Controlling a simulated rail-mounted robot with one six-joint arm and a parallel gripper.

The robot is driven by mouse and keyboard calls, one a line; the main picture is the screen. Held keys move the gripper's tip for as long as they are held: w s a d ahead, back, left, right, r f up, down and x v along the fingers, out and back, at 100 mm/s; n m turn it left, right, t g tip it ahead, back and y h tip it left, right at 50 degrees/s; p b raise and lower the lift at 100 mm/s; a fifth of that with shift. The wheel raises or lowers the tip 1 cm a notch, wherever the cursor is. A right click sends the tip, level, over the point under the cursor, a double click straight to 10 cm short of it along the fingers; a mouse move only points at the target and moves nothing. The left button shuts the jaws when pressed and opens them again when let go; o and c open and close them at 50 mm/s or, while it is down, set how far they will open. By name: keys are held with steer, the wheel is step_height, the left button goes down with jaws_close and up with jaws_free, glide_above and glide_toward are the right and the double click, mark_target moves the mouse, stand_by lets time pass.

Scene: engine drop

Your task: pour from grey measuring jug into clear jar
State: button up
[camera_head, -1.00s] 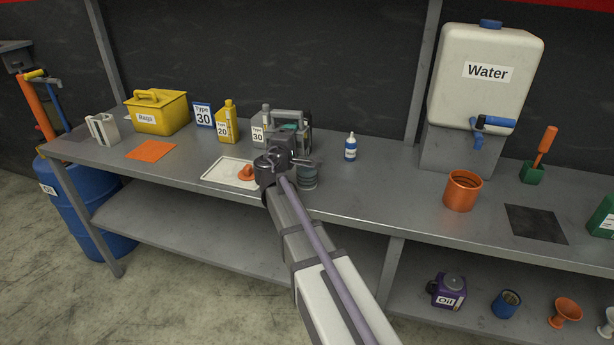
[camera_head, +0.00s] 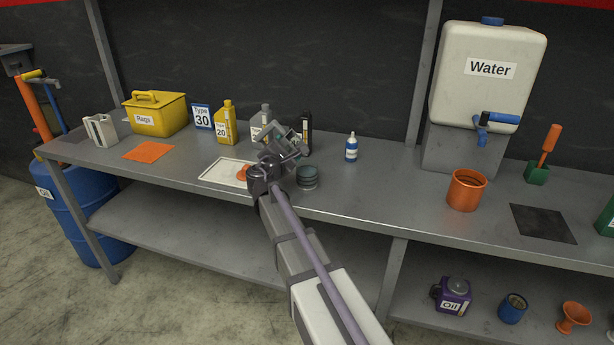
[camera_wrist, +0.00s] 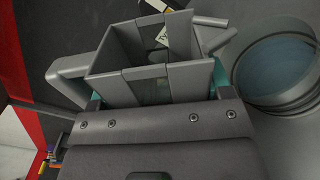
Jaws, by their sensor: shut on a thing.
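The grey measuring jug (camera_head: 287,134) is held above the bench in my gripper (camera_head: 279,146) and leans to the right. In the wrist view the jug (camera_wrist: 150,60) is square and open-topped, with a handle at left. My gripper (camera_wrist: 157,90) is shut on it, with teal pads at its sides. The clear jar (camera_head: 307,179) stands upright on the bench, just right of and below the jug. In the wrist view the round jar (camera_wrist: 280,70) is at right, apart from the jug. I cannot tell the liquid level in either.
A white tray (camera_head: 217,173) with an orange item lies left of the jar. Yellow (camera_head: 226,124) and dark bottles (camera_head: 305,133) stand behind. A small blue-and-white bottle (camera_head: 351,148) and an orange cup (camera_head: 466,190) stand to the right, with clear bench between them.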

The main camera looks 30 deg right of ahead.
mark_target(286, 133)
steer(key=shift+r+p, duration=3.6)
steer(key=shift+f, duration=0.1)
steer(key=n, duration=0.9)
steer(key=s+a+r+p, duration=0.2)
steer(key=s+r, duration=0.1)
steer(key=s, duration=0.6)
steer(key=shift+s+p, duration=0.35)
steer(key=shift+s, duration=0.05)
